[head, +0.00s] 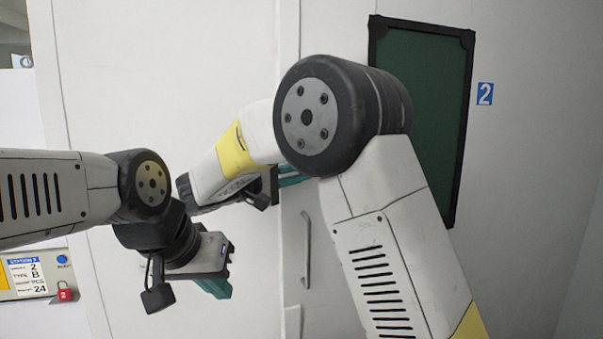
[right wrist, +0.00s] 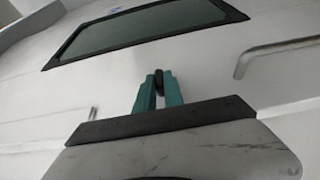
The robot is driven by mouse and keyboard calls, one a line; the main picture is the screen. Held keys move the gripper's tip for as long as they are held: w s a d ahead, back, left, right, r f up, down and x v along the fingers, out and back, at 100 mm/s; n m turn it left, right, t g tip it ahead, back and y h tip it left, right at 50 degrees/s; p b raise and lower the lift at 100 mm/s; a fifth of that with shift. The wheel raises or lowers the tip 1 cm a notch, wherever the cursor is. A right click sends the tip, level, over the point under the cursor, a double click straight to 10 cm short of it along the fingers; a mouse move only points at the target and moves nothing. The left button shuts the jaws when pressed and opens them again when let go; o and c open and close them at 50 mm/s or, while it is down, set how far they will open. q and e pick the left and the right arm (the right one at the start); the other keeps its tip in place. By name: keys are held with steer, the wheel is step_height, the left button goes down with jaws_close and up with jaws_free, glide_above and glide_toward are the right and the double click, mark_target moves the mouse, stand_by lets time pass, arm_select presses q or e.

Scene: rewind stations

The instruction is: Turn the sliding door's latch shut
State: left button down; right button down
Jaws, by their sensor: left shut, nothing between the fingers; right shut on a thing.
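A small black latch knob (right wrist: 159,82) shows in the right wrist view, between the two teal fingers of my right gripper (right wrist: 158,96). The gripper is shut on it. In the head view the right gripper (head: 292,176) is mostly behind my right arm, at the white door front, and the latch is hidden there. A long metal handle (head: 306,250) stands upright below it on the white panel; I cannot tell which way the latch is turned. My left gripper (head: 216,287) is shut and empty, lower left, pointing down and right in front of a white panel.
My right arm crosses the middle.

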stand_by(0.3)
steer(key=c, duration=1.4)
jaws_free()
steer(key=shift+c, duration=0.2)
steer(key=v, duration=0.7)
steer(key=shift+s+a, duration=0.2)
steer(key=shift+a, duration=0.1)
